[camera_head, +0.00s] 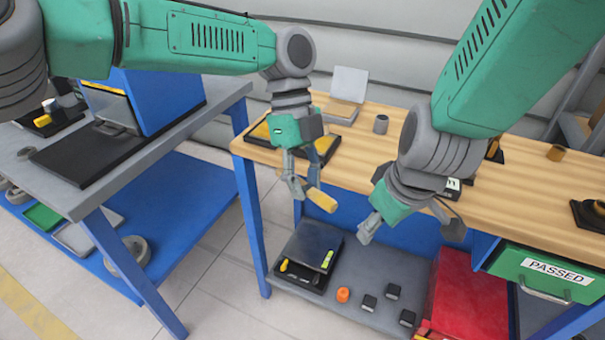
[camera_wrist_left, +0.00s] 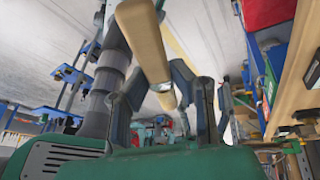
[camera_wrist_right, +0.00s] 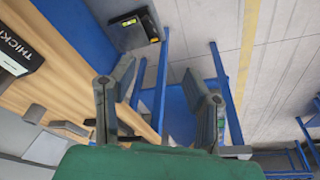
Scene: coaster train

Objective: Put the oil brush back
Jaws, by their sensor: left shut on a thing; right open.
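My left gripper (camera_head: 306,184) is shut on the pale wooden handle of what looks like the oil brush (camera_head: 321,200), in front of the workbench's left front edge. In the left wrist view the handle (camera_wrist_left: 144,42) passes between the fingers and points toward the top of the picture. The brush's other end is hidden or too small to make out. My right gripper (camera_head: 408,226) is open and empty in front of the bench's front edge. Its spread fingers also show in the right wrist view (camera_wrist_right: 156,95).
Dark trays with yellow insides (camera_head: 262,131) lie on the wooden bench (camera_head: 350,150) near a grey cup (camera_head: 381,124). Below, a shelf holds a black tray (camera_head: 297,274), an orange piece (camera_head: 343,295), several black blocks and a red box (camera_head: 466,295). A green drawer (camera_head: 545,272) reads PASSED.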

